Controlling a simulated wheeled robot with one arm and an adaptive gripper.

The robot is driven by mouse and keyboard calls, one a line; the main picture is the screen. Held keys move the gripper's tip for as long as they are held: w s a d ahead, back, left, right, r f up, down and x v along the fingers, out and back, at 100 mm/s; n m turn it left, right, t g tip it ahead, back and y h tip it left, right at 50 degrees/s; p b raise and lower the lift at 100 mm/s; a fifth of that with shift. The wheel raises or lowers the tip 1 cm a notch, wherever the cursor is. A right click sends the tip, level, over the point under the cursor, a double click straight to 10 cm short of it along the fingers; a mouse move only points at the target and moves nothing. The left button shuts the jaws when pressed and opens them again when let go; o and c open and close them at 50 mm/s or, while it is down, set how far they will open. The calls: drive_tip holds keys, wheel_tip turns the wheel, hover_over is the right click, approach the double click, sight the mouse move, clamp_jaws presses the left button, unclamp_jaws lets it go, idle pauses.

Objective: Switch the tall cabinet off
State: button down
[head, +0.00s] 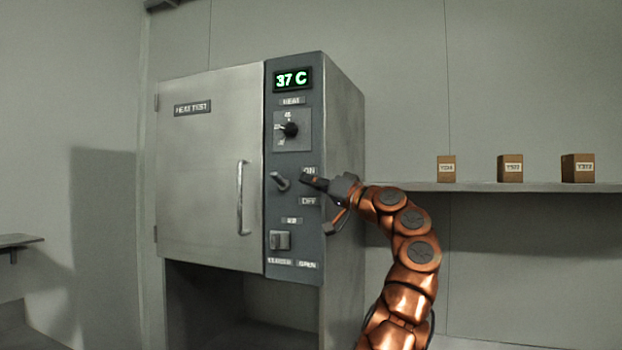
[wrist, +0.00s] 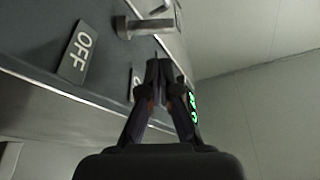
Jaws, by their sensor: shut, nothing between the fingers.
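The tall cabinet (head: 212,175) stands at centre left in the head view, its door shut and its display (head: 292,79) reading 37 C in green. A small metal lever (head: 280,181) sticks out of its dark panel, left of the ON label (head: 309,171) and the OFF label (head: 308,201). In the wrist view the lever (wrist: 145,27) is beyond the fingertips, with the OFF label (wrist: 77,52) to the left. My gripper (head: 308,179) is shut and empty, just right of the lever by the ON label; it also shows in the wrist view (wrist: 158,68). I cannot tell whether it touches the panel.
A heat dial (head: 290,130) sits above the lever and a V2 switch (head: 280,240) below it. The door has a long vertical handle (head: 240,198). A wall shelf (head: 530,188) at right carries three brown boxes, including one in the middle (head: 510,169).

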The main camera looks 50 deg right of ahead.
sight(279, 179)
drive_tip(key=p+x, duration=0.2)
drive_tip(key=x, duration=0.5)
drive_tip(key=shift+a+r+p, duration=0.1)
drive_tip(key=shift+p, duration=0.3)
drive_tip(key=shift+w+a+n, duration=0.1)
drive_tip(key=shift+a+n, duration=0.05)
drive_tip(key=shift+n, duration=0.15)
